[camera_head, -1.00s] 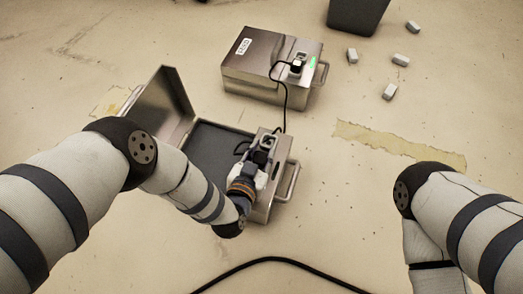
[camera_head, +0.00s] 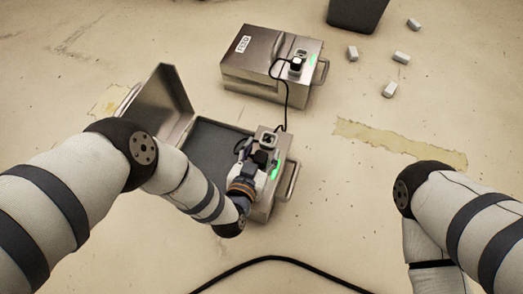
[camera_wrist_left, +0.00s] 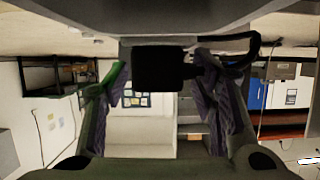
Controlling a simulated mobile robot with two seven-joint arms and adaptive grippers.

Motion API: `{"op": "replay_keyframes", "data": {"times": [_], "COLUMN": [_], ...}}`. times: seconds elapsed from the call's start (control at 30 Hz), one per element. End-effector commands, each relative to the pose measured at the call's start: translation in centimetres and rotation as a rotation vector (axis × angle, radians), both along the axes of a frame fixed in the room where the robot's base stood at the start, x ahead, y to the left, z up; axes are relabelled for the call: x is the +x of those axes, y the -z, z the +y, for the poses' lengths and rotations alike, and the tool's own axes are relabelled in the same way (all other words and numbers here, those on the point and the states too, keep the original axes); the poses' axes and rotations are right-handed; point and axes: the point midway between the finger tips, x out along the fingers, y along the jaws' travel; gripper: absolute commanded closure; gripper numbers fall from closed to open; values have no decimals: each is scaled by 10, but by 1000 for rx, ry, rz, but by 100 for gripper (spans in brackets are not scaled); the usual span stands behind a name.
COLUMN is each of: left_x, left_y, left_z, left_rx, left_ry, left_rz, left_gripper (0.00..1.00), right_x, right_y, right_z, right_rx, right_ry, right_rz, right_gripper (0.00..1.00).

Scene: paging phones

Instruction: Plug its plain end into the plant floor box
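The nearer metal floor box (camera_head: 284,192) has its lid (camera_head: 160,105) raised on the left. A black plug (camera_head: 261,157) is at its top face, beside a lit green strip (camera_head: 275,171). My left gripper (camera_head: 258,161) is at this plug, its fingers spread on either side. In the left wrist view the black plug (camera_wrist_left: 163,68) sits between the two fingers, against the box face (camera_wrist_left: 160,18); its contacts are hidden. A black cable (camera_head: 286,100) links the two boxes. Its other plug (camera_head: 296,65) stands in the farther box. My right gripper is not in view.
The farther metal box (camera_head: 262,75) has a white label, a handle and a lit green strip. Several small pale blocks (camera_head: 400,57) and a dark bin (camera_head: 356,12) are at the back right. Another black cable (camera_head: 270,259) lies in front. The floor between the arms is otherwise clear.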

Motion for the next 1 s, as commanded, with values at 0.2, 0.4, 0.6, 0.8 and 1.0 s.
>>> {"op": "replay_keyframes", "data": {"times": [0.2,0.4,0.6,0.8,1.0], "left_x": [-11,-58,-94,-105,-105], "left_y": [-4,-24,-41,-46,-46], "left_z": [4,20,34,38,38], "left_rx": [0,1,0,1,0], "left_ry": [2,3,1,0,0], "left_rz": [2,6,2,0,0], "left_gripper": [48,48,48,48,48], "right_x": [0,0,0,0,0], "right_y": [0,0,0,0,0], "right_z": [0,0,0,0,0], "right_rx": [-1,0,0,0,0], "right_ry": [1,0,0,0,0], "right_rz": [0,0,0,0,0], "right_gripper": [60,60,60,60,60]}}
